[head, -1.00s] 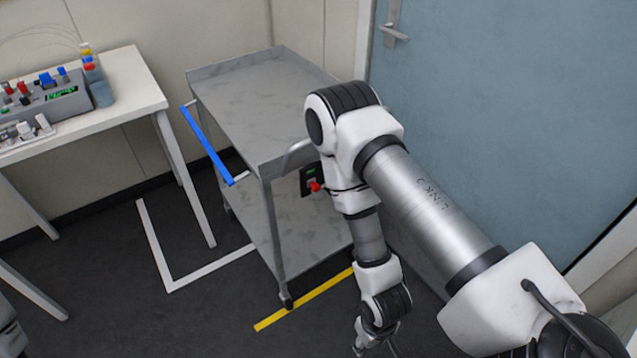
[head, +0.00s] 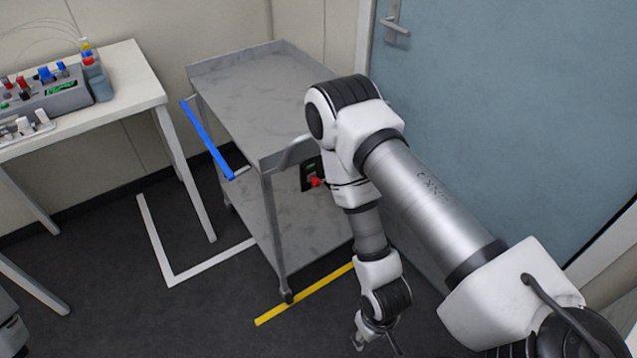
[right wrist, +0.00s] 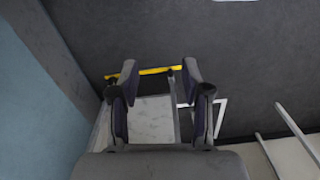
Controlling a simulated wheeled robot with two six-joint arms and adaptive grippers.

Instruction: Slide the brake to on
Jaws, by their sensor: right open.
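A grey two-shelf cart (head: 250,100) stands by the wall, with a blue handle (head: 207,140) on its left side. A black plate with a red knob (head: 316,182) sits at the cart's right end below the top shelf. It looks like the brake, and my right arm partly covers it, so its setting cannot be read. My right gripper (head: 375,338) hangs low in front of the cart, below and right of the knob. In the right wrist view its fingers (right wrist: 158,82) are apart with nothing between them. My left gripper is not in view.
A yellow floor line (head: 305,294) runs at the cart's front foot, and a white floor bracket (head: 172,278) lies to its left. A white table (head: 135,85) with equipment stands at left. A blue door (head: 500,110) is close on the right. Dark floor in front is clear.

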